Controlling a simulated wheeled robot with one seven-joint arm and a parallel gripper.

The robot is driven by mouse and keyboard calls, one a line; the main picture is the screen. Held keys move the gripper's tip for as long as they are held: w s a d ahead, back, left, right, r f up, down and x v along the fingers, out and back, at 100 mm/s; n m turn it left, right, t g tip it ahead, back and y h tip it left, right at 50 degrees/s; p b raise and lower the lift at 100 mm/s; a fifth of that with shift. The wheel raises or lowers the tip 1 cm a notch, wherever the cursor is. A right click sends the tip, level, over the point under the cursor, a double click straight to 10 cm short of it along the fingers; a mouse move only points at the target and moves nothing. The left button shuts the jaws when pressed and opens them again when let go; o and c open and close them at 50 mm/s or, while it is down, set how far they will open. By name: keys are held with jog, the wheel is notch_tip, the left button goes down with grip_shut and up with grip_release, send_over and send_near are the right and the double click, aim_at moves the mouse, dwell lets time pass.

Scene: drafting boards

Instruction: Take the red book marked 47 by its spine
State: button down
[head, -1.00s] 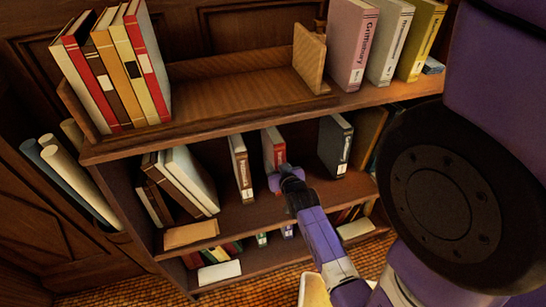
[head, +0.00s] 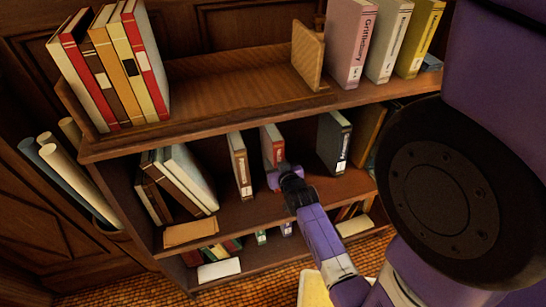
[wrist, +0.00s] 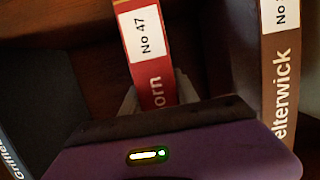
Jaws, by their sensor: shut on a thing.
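The red book marked No 47 (wrist: 150,60) stands upright in the middle of the wrist view, its spine facing me. In the head view the red book (head: 272,145) stands on the middle shelf between a brown book and a dark one. My gripper (wrist: 157,98) is shut on the lower part of its spine, with a grey finger on each side. The fingertips are partly hidden by the gripper body and the book.
A brown book (head: 240,165) stands left of the red one with a gap between, and a dark grey book (head: 334,143) stands to its right with a wider gap. The upper shelf board (head: 230,125) passes above. Leaning books (head: 180,180) fill the shelf's left end.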

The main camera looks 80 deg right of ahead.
jog(key=shift+r, duration=0.25)
